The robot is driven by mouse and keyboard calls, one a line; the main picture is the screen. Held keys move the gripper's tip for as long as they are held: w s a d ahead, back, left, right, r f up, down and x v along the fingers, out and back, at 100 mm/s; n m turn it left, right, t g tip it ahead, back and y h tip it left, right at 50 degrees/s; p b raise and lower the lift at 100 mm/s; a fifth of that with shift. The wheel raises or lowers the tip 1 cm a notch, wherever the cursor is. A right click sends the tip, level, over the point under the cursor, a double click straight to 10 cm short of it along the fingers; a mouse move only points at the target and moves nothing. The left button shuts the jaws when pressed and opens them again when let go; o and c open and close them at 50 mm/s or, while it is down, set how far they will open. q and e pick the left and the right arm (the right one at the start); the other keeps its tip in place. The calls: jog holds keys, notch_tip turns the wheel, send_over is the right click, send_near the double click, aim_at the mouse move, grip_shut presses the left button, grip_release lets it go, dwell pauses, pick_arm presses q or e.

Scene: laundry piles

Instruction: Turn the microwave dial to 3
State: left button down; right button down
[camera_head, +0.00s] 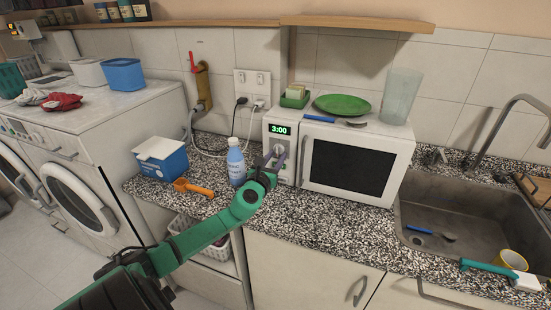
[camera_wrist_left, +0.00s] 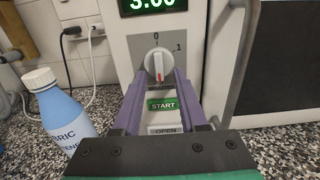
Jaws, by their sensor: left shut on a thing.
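The white microwave (camera_head: 308,150) stands on the speckled counter, door closed. Its green display (camera_head: 280,129) reads 3:00. The dial (camera_wrist_left: 157,62) is a round pale knob with a raised grip and a red mark at its lower end. In the left wrist view, 0 shows above the dial and 1 at its upper right; the other markings are hidden or unreadable. My left gripper (camera_head: 275,159) is at the control panel, its purple fingers shut on the dial. The START button (camera_wrist_left: 163,104) and OPEN button (camera_wrist_left: 164,129) show between the fingers. My right gripper is not in view.
A blue-and-white bottle (camera_head: 236,162) stands just left of my gripper. A blue box (camera_head: 162,165) and orange scoop (camera_head: 194,188) lie farther left. The microwave door handle (camera_head: 303,158) is close right of the dial. A sink (camera_head: 470,205) is at the right.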

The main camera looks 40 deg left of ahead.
pick_arm(q)
jog(key=shift+c, duration=2.3)
grip_release()
jog(key=b+v, duration=0.1)
jog(key=v, duration=1.3)
jog(key=shift+s, duration=0.3)
jog(key=shift+d, duration=0.1)
